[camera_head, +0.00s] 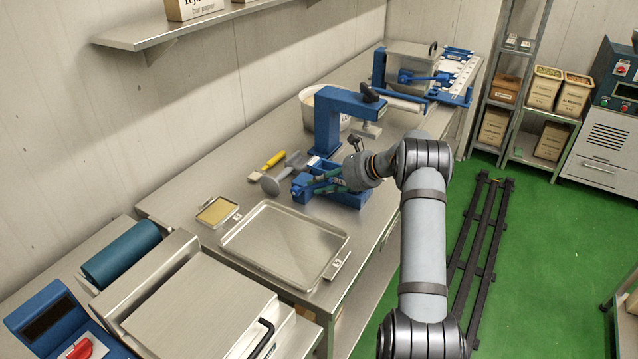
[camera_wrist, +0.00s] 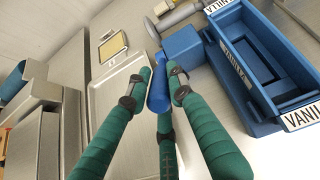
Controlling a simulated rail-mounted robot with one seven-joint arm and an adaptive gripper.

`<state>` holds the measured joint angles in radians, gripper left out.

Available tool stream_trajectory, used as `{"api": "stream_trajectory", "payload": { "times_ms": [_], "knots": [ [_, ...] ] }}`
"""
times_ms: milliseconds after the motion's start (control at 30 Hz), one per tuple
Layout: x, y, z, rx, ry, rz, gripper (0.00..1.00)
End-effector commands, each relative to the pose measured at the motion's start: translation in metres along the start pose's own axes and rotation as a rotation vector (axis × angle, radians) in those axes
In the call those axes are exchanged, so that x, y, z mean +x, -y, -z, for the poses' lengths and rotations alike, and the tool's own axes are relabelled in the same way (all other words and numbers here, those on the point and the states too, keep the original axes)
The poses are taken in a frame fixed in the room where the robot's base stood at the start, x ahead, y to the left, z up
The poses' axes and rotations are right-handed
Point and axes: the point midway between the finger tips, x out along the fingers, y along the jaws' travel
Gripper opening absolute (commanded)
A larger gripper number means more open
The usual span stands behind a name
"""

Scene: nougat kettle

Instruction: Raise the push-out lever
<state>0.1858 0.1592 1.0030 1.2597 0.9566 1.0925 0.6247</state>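The push-out lever (camera_wrist: 157,92) is a blue round-ended bar in the middle of the wrist view. It runs up the picture beside a blue block at the end of the blue vanilla mould (camera_wrist: 255,65). My gripper (camera_wrist: 160,82) has green fingers with dark joints. They converge on the lever from both sides and from below and look shut on it. In the head view my gripper (camera_head: 318,184) is low over the blue mould (camera_head: 350,199) on the steel table, and its fingers hide most of the lever.
A steel tray (camera_head: 253,259) and a small tray with a yellow slab (camera_head: 216,212) lie to the left. A grey pusher (camera_head: 272,184) and a yellow-handled tool (camera_head: 273,161) lie behind. A blue press (camera_head: 332,120) stands beyond the mould, with a pot (camera_head: 308,108) behind it.

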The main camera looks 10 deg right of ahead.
Motion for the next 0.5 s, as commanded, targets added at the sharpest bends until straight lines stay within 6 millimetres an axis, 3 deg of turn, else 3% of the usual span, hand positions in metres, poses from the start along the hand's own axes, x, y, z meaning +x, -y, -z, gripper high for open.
{"api": "stream_trajectory", "payload": {
  "times_ms": [33,300,500],
  "knots": [
    [-0.0017,0.0036,-0.008,-0.005,0.012,0.009,0.23],
    [-0.0008,0.0021,-0.0052,-0.003,0.008,0.005,0.38],
    [-0.0004,0.0014,-0.0031,-0.002,0.005,0.004,0.38]
  ]
}}
